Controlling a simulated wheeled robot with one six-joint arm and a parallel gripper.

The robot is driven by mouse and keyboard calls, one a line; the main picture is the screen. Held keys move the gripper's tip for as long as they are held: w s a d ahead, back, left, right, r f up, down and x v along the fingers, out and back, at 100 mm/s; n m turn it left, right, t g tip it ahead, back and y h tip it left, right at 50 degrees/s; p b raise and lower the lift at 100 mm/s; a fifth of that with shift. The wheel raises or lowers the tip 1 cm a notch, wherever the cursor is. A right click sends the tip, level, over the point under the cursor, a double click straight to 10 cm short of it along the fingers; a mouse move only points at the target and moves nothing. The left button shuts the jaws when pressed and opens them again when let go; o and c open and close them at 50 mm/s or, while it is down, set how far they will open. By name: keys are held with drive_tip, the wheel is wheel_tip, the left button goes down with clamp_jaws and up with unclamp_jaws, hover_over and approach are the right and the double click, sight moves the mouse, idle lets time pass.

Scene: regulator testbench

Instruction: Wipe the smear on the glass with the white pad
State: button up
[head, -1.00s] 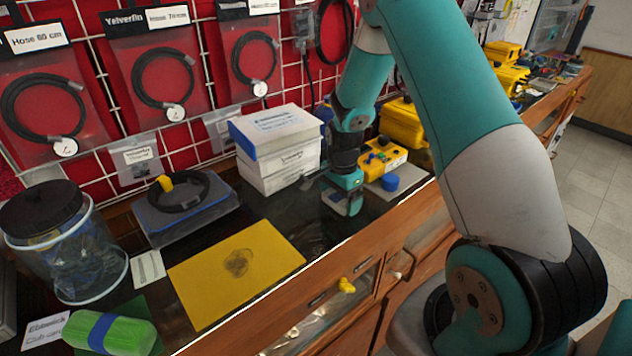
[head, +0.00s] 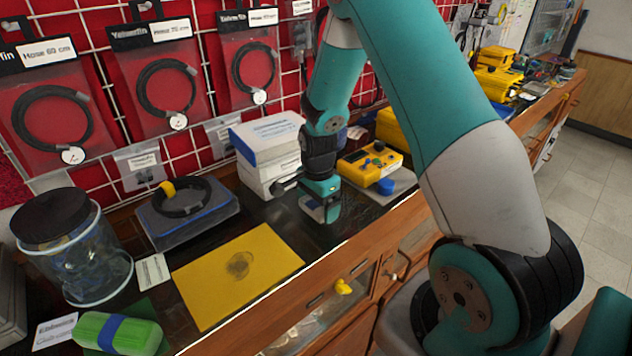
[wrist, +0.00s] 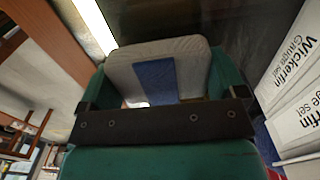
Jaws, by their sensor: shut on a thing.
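The smear (head: 239,265) is a grey, roundish smudge over the yellow sheet (head: 205,290) on the dark, glossy glass top (head: 290,235). My gripper (head: 321,203) is to the right of the yellow sheet, low over the glass. It is shut on the white pad, which has a blue band and shows between the fingers in the wrist view (wrist: 190,62). In the head view the pad is mostly hidden by the gripper. I cannot tell whether the pad touches the glass.
White boxes (head: 268,150) stand just behind my gripper. A yellow device (head: 370,162) and blue cap (head: 385,187) are to its right. A green pad (head: 118,333), a lidded jar (head: 70,250) and a grey case (head: 185,218) stand left. The glass between gripper and sheet is clear.

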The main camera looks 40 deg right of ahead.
drive_tip(key=shift+r+p, duration=1.8)
drive_tip(key=shift+r, duration=0.75)
